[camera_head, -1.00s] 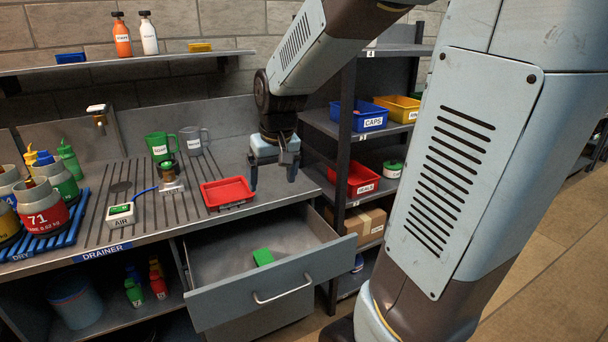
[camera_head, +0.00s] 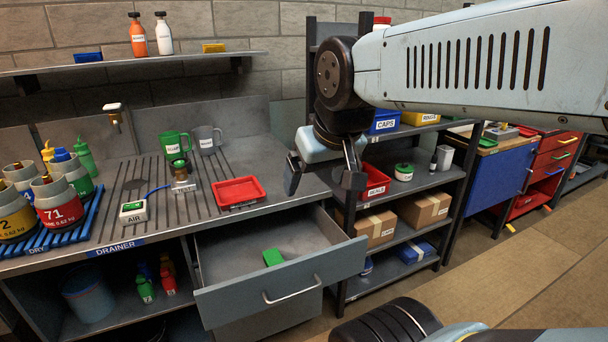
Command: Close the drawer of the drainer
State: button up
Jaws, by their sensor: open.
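The drawer (camera_head: 285,287) of the drainer (camera_head: 115,250) is pulled well out below the right part of the worktop. Its grey front with a light bar handle (camera_head: 292,291) faces the lower right. A small green block (camera_head: 273,257) lies inside on the drawer floor. My gripper (camera_head: 322,182) is open and empty, above and behind the right end of the drawer, near the worktop's right end. It is apart from the drawer front and handle.
A red tray (camera_head: 238,192) lies on the worktop left of my gripper. A dark shelf rack (camera_head: 425,172) with bins and boxes stands close on the right. Bottles (camera_head: 146,290) stand on the shelf under the worktop. The floor in front right is clear.

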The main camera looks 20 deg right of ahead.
aim_at(238, 284)
jog(key=z, duration=0.5)
jog(key=k, duration=1.3)
jog(key=z, duration=0.3)
jog(key=i, duration=0.85)
jog(key=z, duration=0.25)
